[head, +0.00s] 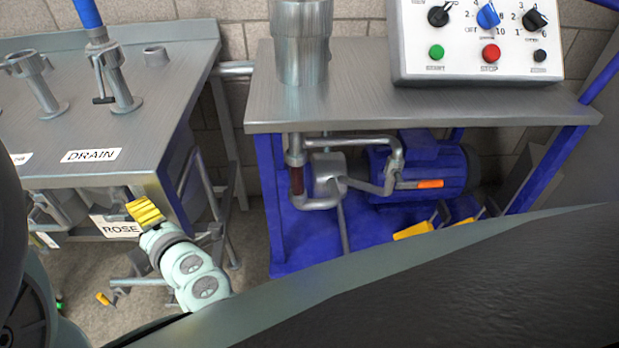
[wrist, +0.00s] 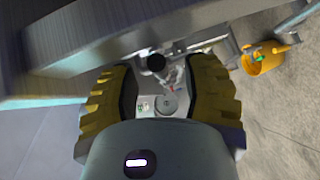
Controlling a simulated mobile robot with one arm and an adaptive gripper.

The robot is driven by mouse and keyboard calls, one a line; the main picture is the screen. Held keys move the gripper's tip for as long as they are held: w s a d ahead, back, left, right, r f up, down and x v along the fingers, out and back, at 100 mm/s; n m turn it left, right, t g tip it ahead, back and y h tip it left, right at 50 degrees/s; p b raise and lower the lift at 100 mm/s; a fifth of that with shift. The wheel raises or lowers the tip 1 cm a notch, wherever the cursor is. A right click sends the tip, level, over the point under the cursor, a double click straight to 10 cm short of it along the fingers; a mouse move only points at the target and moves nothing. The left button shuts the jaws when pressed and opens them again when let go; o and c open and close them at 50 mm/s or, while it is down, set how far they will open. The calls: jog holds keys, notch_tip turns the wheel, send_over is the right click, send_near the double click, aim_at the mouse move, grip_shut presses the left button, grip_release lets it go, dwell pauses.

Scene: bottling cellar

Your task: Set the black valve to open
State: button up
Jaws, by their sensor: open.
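My gripper (head: 145,211) has yellow ribbed fingers and is at the front of the left steel bench, beside the ROSE label. In the wrist view its two fingers (wrist: 158,92) stand wide apart with nothing held. Between and beyond them is a black round knob or handle end (wrist: 157,62) on metal fittings, apart from both fingers. Below it is a light plate with a grey disc (wrist: 167,103) and small green and red marks. I cannot tell the valve's setting. In the head view, a small black lever (head: 103,100) sits on the pipe fitting by the DRAIN label.
The steel bench (head: 150,120) overhangs the fittings. A yellow container (wrist: 264,60) hangs at the right in the wrist view. The right table (head: 420,105) carries a control box (head: 475,45) above a blue pump (head: 420,165). Floor between the benches looks mostly free.

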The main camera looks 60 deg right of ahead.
jog(key=shift+w+d+f, duration=0.1)
jog(key=shift+w, duration=0.9)
jog(key=shift+o, duration=0.3)
grip_shut()
jog(key=shift+f, duration=0.1)
